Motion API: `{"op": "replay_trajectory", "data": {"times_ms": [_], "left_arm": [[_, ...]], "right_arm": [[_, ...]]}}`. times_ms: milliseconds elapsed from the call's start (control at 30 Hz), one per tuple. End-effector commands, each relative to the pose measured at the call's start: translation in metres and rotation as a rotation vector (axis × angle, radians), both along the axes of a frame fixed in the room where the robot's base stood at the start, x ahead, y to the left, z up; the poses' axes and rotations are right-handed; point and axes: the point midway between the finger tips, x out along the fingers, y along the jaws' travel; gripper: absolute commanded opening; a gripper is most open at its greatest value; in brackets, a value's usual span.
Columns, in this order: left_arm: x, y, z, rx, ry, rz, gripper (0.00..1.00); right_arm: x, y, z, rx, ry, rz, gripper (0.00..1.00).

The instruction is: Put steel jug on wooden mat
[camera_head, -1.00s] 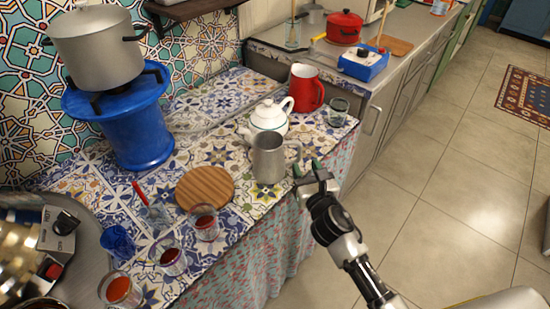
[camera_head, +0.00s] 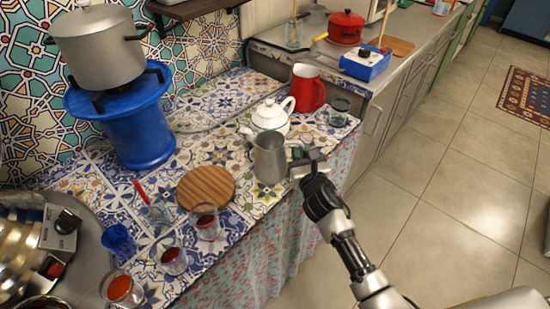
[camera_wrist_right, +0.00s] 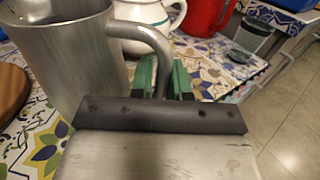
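The steel jug (camera_head: 268,160) stands upright on the tiled counter, right of the round wooden mat (camera_head: 205,187). Its body and curved handle fill the left of the right wrist view (camera_wrist_right: 75,65). My right gripper (camera_head: 302,164) is at the jug's handle, on the side away from the mat. In the wrist view its green fingers (camera_wrist_right: 163,78) sit close on either side of the handle, and it looks shut on it. The mat is bare and only its edge shows in the wrist view (camera_wrist_right: 12,90). My left gripper is not in view.
A white teapot (camera_head: 270,116) stands just behind the jug, with a red pitcher (camera_head: 307,90) and a glass (camera_head: 340,112) beyond. Glasses of tea, such as this one (camera_head: 205,221), stand in front of the mat. The counter edge is close to my right gripper.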

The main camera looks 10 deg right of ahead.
Motion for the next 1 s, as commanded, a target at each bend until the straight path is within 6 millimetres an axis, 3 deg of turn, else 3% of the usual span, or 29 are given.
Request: {"op": "replay_trajectory", "data": {"times_ms": [667, 1000], "left_arm": [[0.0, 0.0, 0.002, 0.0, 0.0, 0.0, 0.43], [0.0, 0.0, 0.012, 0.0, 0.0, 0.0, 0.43]], "right_arm": [[0.0, -0.001, 0.005, -0.002, -0.001, -0.001, 0.0], [0.001, -0.001, 0.031, -0.002, -0.005, 0.001, 0.0]]}}
